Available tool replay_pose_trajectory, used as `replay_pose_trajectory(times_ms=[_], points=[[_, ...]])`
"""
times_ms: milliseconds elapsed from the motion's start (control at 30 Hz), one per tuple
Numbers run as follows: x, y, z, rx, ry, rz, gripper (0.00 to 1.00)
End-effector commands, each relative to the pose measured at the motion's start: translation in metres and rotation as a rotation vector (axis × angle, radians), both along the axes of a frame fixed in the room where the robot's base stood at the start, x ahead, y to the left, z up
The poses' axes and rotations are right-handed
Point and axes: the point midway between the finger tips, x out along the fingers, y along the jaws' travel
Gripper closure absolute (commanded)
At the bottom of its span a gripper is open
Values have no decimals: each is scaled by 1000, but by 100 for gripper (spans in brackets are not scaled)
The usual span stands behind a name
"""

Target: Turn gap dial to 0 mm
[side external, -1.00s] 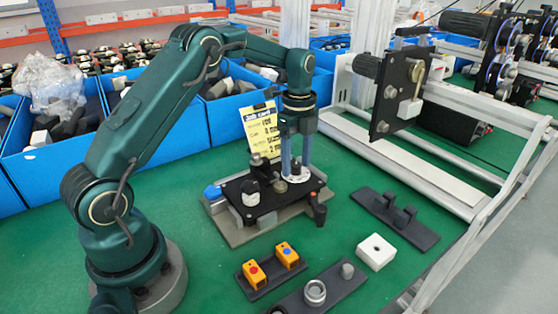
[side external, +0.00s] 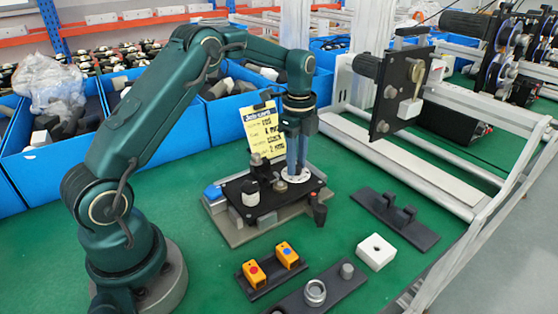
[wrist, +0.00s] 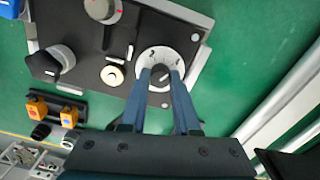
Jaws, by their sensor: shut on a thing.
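The gap dial shows in the wrist view as a small dark knob (wrist: 160,74) on a round white scale plate (wrist: 152,54) with dark marks. In the side view the white plate (side external: 291,178) sits at the right rear of the black fixture plate. My gripper (wrist: 161,72) points down over the dial, its two blue fingers shut on the knob from either side. In the side view my gripper (side external: 297,174) reaches down to the plate. The fingers hide part of the scale, and the reading is too small to make out.
The black fixture plate (side external: 266,207) also carries other knobs close to the dial. A yellow job card (side external: 263,132) stands behind it. An orange button box (side external: 286,254), a white block (side external: 376,251) and a black bracket (side external: 396,220) lie in front and right. Blue bins line the back.

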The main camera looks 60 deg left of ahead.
Motion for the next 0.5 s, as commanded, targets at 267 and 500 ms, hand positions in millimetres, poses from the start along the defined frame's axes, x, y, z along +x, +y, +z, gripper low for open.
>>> replay_pose_trajectory(times_ms=[267,500], points=[[0,0,1,0,1,245,100],[0,0,1,0,0,472,100]])
